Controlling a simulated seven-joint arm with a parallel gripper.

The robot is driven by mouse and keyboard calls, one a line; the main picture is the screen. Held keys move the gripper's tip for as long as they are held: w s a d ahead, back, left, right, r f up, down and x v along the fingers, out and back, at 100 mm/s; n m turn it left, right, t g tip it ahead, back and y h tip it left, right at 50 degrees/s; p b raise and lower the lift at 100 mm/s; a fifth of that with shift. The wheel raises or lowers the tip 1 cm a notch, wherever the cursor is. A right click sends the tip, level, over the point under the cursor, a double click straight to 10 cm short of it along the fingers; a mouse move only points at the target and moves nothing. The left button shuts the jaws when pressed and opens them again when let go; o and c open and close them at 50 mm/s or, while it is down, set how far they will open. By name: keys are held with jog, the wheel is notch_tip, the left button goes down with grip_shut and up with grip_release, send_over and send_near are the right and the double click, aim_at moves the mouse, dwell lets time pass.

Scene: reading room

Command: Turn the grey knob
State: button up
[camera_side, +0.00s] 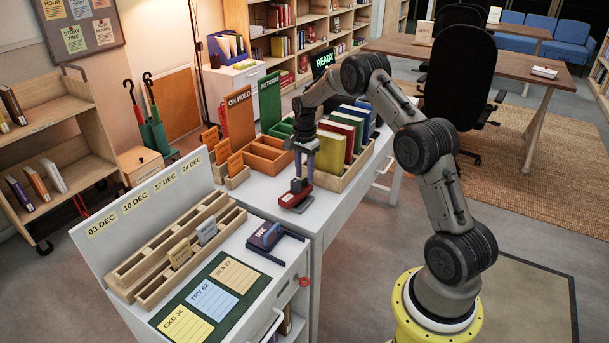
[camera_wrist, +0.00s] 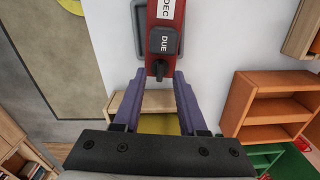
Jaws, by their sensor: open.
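A red date stamp (camera_side: 298,193) stands on the white table in the side view, near the table's front edge. In the wrist view its red body (camera_wrist: 152,14) carries a white label reading DEC and a dark grey knob-like part (camera_wrist: 165,42) marked DUE. A small black piece sticks out at its lower end. My gripper (camera_side: 303,178) is over the stamp, pointing down. In the wrist view its two purple fingers (camera_wrist: 159,76) are apart, one on each side of the stamp's near end, with nothing held. I cannot tell whether they touch it. The knob is hard to make out in the side view.
An ink pad (camera_side: 266,236) and a slotted card rack (camera_side: 222,206) are on the nearer desk. Table around the stamp is mostly clear.

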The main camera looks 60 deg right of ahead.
notch_tip(320, 180, up, 13)
dwell(0.3)
jog(key=shift+f, duration=0.15)
